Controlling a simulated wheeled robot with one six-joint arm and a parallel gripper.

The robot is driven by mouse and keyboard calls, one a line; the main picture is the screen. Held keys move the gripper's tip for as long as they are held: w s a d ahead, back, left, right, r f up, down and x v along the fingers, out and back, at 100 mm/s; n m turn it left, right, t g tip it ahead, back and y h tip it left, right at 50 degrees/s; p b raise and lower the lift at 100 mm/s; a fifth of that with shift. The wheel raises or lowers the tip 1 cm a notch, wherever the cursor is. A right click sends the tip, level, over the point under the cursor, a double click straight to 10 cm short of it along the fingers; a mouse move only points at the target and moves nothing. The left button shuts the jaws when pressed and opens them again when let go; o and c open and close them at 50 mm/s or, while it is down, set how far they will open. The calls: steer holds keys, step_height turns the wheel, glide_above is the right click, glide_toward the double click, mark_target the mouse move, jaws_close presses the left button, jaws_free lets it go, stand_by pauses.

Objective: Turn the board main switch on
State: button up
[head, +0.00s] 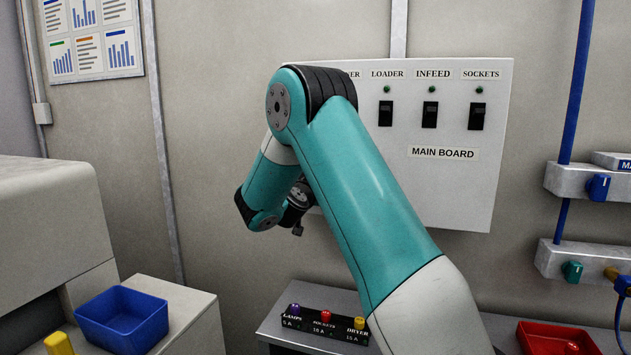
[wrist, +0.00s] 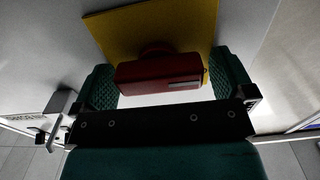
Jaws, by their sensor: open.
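The main switch (wrist: 158,72) shows in the wrist view as a dark red bar handle on a yellow plate (wrist: 120,30). The handle lies crosswise in that picture and has a pale mark on its front. My gripper (wrist: 163,84) is open, with one green ridged finger on each side of the handle. I cannot tell whether either finger touches it. In the head view my arm hides the main switch and the left part of the white main board (head: 445,190). Three black switches, including the infeed switch (head: 430,114), show there with small green lamps above them.
A black fuse block (head: 318,323) with several coloured knobs stands below the board. A blue bin (head: 122,318) is at the lower left and a red tray (head: 555,338) at the lower right. Grey socket boxes (head: 575,183) with coloured plugs are on the right wall.

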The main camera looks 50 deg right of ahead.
steer(key=c, duration=0.9)
steer(key=shift+f, duration=0.1)
steer(key=shift+b, duration=0.45)
